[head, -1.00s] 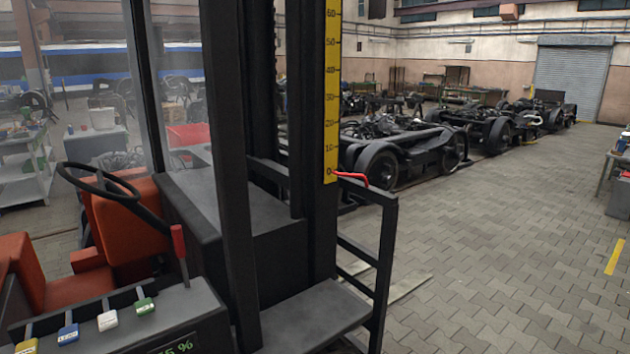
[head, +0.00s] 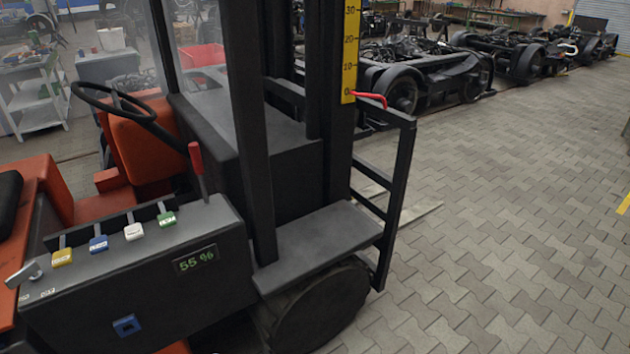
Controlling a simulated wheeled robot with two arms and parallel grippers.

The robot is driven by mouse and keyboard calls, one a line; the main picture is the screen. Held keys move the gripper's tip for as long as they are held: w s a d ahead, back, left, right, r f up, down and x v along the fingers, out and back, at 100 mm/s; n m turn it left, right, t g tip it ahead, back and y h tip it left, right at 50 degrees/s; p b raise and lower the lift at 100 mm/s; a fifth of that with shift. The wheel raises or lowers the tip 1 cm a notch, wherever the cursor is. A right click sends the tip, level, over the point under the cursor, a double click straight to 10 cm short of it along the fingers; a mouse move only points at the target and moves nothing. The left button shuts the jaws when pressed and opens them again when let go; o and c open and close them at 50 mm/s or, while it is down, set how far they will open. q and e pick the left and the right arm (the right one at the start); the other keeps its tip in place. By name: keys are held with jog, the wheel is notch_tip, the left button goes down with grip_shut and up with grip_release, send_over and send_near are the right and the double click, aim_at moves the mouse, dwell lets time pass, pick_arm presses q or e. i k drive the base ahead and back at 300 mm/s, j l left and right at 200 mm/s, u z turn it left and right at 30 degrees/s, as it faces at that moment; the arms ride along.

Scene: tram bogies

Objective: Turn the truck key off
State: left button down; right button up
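The truck is an orange and black forklift filling the left half of the head view. Its dark control console (head: 130,285) is at the lower left. A grey metal key (head: 22,273) sits at the console's left end, near small white labels whose text is too small to read. A display (head: 195,260) on the console's side reads 55 %. Yellow (head: 62,257), blue (head: 98,243), white (head: 133,231) and green (head: 167,218) lever knobs line the console top. Neither of my grippers is in view.
A red-handled lever (head: 196,160) stands behind the console. A black steering wheel (head: 120,105) and the dark mast post (head: 250,130) rise beyond it. A step platform (head: 320,240) and railing (head: 395,200) are at the truck's right. Paved floor (head: 500,240) at the right is clear. Bogies (head: 420,75) stand behind.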

aim_at(32, 270)
jog(key=u, duration=1.75)
jog(key=i+j+z, duration=0.15)
jog(key=j, duration=0.25)
